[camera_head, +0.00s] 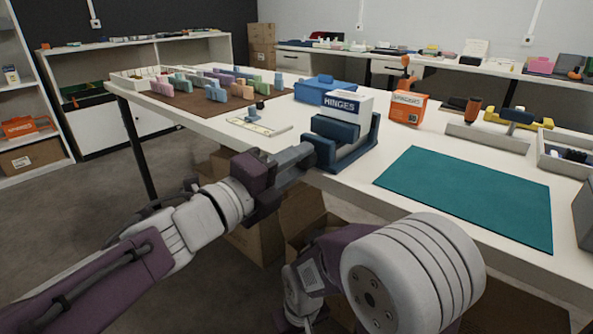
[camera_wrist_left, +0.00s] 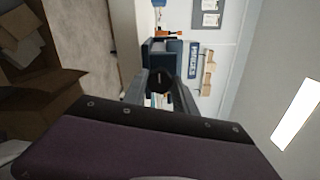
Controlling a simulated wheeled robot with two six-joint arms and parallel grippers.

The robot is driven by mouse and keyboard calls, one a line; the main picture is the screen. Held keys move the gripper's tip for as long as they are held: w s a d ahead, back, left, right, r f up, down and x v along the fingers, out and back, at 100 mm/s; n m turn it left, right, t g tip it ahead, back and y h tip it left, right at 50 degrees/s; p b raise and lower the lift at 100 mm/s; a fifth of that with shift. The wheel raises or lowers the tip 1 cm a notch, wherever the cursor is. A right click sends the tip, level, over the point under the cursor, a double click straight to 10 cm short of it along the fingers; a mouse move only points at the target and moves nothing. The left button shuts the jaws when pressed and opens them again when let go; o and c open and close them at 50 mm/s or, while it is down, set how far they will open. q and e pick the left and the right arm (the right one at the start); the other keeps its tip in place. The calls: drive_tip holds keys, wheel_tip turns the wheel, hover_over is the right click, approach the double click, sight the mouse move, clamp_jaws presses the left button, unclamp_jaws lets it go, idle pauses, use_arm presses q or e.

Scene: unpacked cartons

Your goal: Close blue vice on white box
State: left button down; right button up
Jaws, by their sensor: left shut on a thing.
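The blue vice (camera_head: 347,150) stands at the near edge of the white table; it also shows in the left wrist view (camera_wrist_left: 158,48). The white box (camera_head: 347,104), labelled HINGES, stands upright in the vice, its lower part hidden by the jaws. In the left wrist view the white box (camera_wrist_left: 193,60) shows its dark label. I cannot tell whether both jaws touch it. My left gripper (camera_head: 306,153) is at the vice's near-left end, shut on the vice handle, a dark round part (camera_wrist_left: 161,79) between the fingers. My right gripper is out of view; only my right arm shows.
A teal mat (camera_head: 470,194) lies bare to the right of the vice. An orange box (camera_head: 408,107) and a blue case (camera_head: 322,88) stand behind it. A small dark-knobbed device (camera_head: 259,121) lies to the left. A brown mat (camera_head: 190,98) holds several coloured blocks.

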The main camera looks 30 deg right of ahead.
use_arm(q)
drive_tip(key=m+b, duration=0.1)
drive_tip(key=m, duration=0.1)
drive_tip(key=m+b, duration=0.1)
drive_tip(key=m, duration=0.2)
drive_tip(key=shift+f+m+b, duration=0.2)
drive_tip(key=shift+m+b, duration=0.1)
drive_tip(key=shift+b, duration=0.05)
drive_tip(key=m+b, duration=0.2)
drive_tip(key=m, duration=0.3)
drive_tip(key=shift+s+r+m, duration=0.1)
drive_tip(key=shift+m, duration=0.2)
drive_tip(key=c, duration=1)
unclamp_jaws()
drive_tip(key=shift+r, duration=0.1)
drive_tip(key=p+v, duration=0.1)
drive_tip(key=v, duration=0.8)
drive_tip(key=shift+p, duration=0.4)
